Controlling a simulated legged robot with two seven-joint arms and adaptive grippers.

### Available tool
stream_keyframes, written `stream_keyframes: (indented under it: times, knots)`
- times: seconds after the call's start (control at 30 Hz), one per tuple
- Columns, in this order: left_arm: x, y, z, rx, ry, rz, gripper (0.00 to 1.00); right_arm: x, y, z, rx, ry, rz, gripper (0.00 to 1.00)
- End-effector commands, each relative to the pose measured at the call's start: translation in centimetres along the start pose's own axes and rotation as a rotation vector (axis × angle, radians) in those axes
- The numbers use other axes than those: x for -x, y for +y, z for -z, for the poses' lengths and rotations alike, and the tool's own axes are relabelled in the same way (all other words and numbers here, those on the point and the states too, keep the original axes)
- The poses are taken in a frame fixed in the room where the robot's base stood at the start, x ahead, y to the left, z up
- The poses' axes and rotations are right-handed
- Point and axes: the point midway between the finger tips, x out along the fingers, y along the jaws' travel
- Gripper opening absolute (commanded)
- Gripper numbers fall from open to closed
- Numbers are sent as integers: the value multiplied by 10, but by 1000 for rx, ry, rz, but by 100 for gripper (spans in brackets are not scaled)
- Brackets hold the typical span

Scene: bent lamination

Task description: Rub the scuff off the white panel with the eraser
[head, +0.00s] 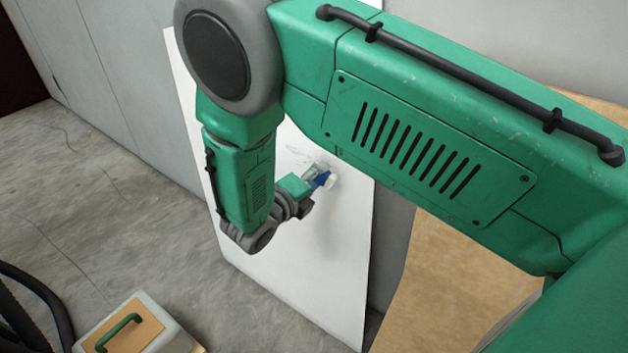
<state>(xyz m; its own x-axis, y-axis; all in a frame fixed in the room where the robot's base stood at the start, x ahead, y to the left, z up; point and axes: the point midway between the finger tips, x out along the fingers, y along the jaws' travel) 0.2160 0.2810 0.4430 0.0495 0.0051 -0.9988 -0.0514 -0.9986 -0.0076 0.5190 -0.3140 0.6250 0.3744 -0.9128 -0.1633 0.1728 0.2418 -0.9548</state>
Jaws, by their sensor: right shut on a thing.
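The white panel (300,262) stands leaning against the grey wall, in the middle of the head view. Faint grey scuff marks (298,152) show on it just above and left of my right gripper. My right gripper (319,180) is at the panel's face, shut on the eraser (331,181), a small white block with a blue part beside it. The eraser is at or very close to the panel; I cannot tell if it touches. My right arm covers the panel's upper part. My left gripper is not in view.
A case with a green handle (130,340) sits on the concrete floor at the lower left, beside black hoses (30,305). A tan board or sheet (450,285) is at the right, behind my arm. The floor (100,210) left of the panel is clear.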

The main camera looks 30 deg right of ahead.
Motion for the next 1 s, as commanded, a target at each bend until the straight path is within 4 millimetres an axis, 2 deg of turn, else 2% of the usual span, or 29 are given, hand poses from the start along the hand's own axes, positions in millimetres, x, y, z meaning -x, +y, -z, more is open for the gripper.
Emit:
stream_keyframes:
  times: [0.57,1.0]
  knots:
    - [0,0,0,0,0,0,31,-1,0,0,0,1,0,5]
    - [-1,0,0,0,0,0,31,-10,0,0,0,0,0,5]
